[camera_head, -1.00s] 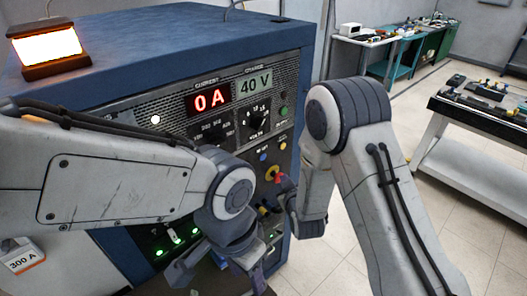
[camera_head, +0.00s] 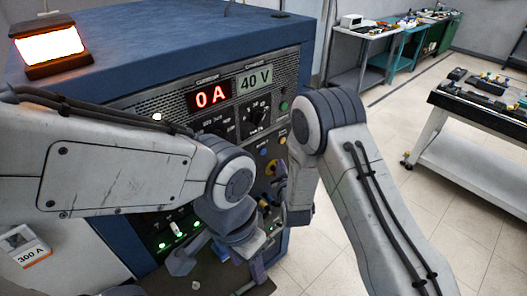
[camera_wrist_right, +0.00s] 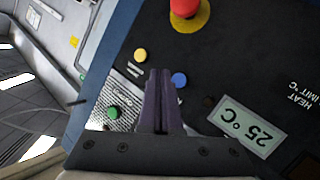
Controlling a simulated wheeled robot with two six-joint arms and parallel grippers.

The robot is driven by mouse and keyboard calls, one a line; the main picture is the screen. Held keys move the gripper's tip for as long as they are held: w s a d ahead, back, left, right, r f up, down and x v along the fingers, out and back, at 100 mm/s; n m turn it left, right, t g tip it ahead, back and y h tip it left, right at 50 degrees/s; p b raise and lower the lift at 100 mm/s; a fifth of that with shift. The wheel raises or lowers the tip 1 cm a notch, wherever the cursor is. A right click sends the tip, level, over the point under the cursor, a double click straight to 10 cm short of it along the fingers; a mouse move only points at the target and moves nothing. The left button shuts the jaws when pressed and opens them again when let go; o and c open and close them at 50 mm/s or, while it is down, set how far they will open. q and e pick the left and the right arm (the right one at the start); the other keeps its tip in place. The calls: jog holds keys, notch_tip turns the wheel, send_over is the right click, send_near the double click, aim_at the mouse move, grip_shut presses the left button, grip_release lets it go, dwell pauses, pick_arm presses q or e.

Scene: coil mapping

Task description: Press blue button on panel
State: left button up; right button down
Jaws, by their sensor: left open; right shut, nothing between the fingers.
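The panel (camera_head: 272,112) is the dark front face of a large blue cabinet. The blue button (camera_wrist_right: 179,79) is a small round cap, just right of my right gripper's fingertips in the right wrist view. It also shows small in the head view (camera_head: 263,152). My right gripper (camera_wrist_right: 160,72) is shut and empty, its fingers pointing at the panel between the yellow button (camera_wrist_right: 140,55) and the blue one. Contact cannot be told. In the head view its fingers are mostly hidden by the wrist. My left gripper (camera_head: 222,270) is open and empty, low before the cabinet.
A red mushroom button on a yellow ring (camera_wrist_right: 187,12) is close to the blue one. A green button (camera_wrist_right: 113,113) and a 25 °C display (camera_wrist_right: 248,132) are nearby. The displays read 0 A (camera_head: 210,96) and 40 V (camera_head: 255,78). A bench (camera_head: 470,120) stands right, with open floor between.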

aim_at(267, 150)
jog(key=shift+w+a+b, duration=0.4)
jog(key=shift+w+a, duration=1.2)
jog(key=shift+a, duration=0.05)
jog(key=shift+w, duration=0.1)
dwell(0.8)
jog(key=shift+w+a+b, duration=0.15)
jog(key=shift+a+b, duration=0.05)
jog(key=shift+b, duration=0.1)
jog(key=shift+w+a, duration=0.3)
jog(key=shift+w, duration=0.05)
dwell(0.7)
jog(key=shift+s+d, duration=0.1)
jog(key=shift+s+d+b, duration=0.35)
jog(key=shift+s+d, duration=0.1)
jog(key=shift+s, duration=0.05)
